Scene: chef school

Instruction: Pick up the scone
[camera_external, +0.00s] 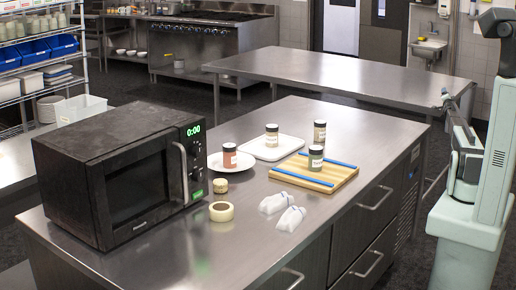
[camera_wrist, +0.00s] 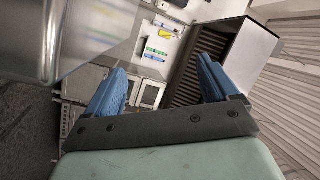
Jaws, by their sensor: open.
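A small round tan item (camera_external: 220,185), which looks like the scone, sits on the steel counter (camera_external: 160,255) just right of the microwave. It is too small to be sure of. A cream ring (camera_external: 221,211), like a roll of tape, lies just in front of it. My gripper (camera_wrist: 163,80) shows in the wrist view with its two blue fingers wide apart and nothing between them. In the external view my arm stands at the right edge, well away from the tan item. The wrist view does not show the scone.
The black microwave (camera_external: 120,175) stands left of the tan item. Behind are a white plate (camera_external: 216,163) with a jar, a white board (camera_external: 290,143) and a wooden board (camera_external: 340,178) with blue strips and jars. Two white bottle-like items (camera_external: 275,203) lie at right. The counter's front is clear.

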